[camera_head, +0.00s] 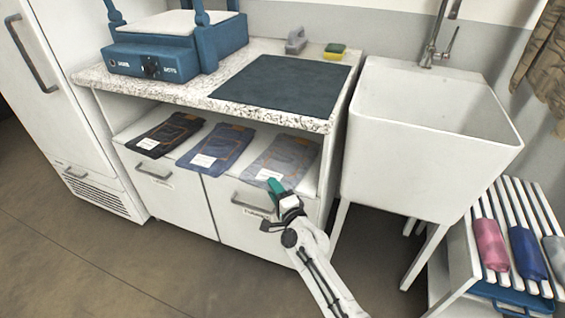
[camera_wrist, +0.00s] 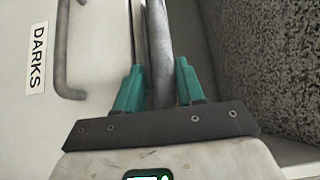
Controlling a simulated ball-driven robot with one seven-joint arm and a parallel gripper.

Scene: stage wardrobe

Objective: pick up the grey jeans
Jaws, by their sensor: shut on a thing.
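The grey jeans (camera_head: 283,155) lie folded at the right end of the open shelf under the worktop, with a white label on them. My gripper (camera_head: 275,187) is at their front edge, with its teal fingers at the cloth. In the wrist view my gripper (camera_wrist: 159,68) has one finger on each side of the grey jeans (camera_wrist: 158,40), seen edge-on as a grey band, and is shut on them. The jeans still appear to lie at shelf level. My gripper hides a small part of their front edge.
Blue jeans (camera_head: 216,146) and dark jeans (camera_head: 170,134) lie to the left on the shelf. The speckled worktop (camera_head: 150,88) is close above. Below are drawer fronts; the handle (camera_wrist: 62,50) and DARKS label (camera_wrist: 36,58) are near my gripper. A white sink (camera_head: 420,150) stands right.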

